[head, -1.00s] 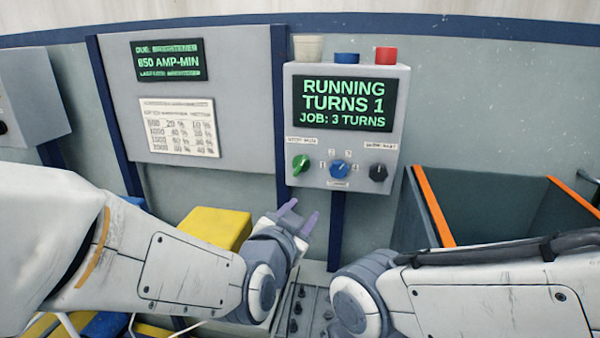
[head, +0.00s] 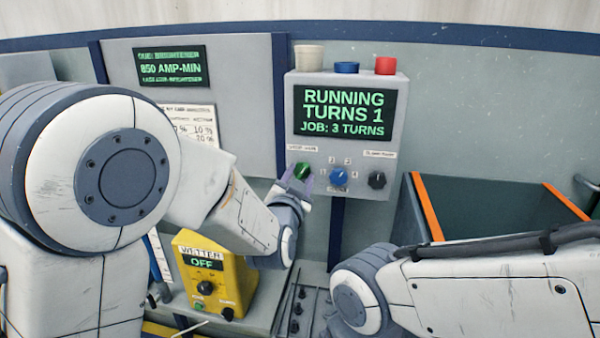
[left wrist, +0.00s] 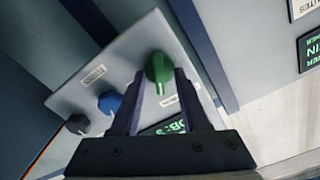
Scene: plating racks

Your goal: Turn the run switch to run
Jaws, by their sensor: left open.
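The run switch is a green knob (head: 302,171) at the left of the control box's (head: 391,130) knob row. The box display (head: 344,114) reads RUNNING, TURNS 1, JOB: 3 TURNS. My left gripper (head: 298,183) is open, with its fingertips at the green knob. In the left wrist view the green knob (left wrist: 158,66) appears between the fingertips (left wrist: 158,74), its white mark facing the gripper's palm side of the picture. I cannot tell whether the fingers touch it. My right arm shows at lower right, but its gripper is out of view.
A blue knob (head: 338,176) and a black knob (head: 377,180) sit right of the green one. A yellow wetter box (head: 222,285) reading OFF stands below left. A dark bin (head: 480,205) with orange edges is at right. Cups stand on the box.

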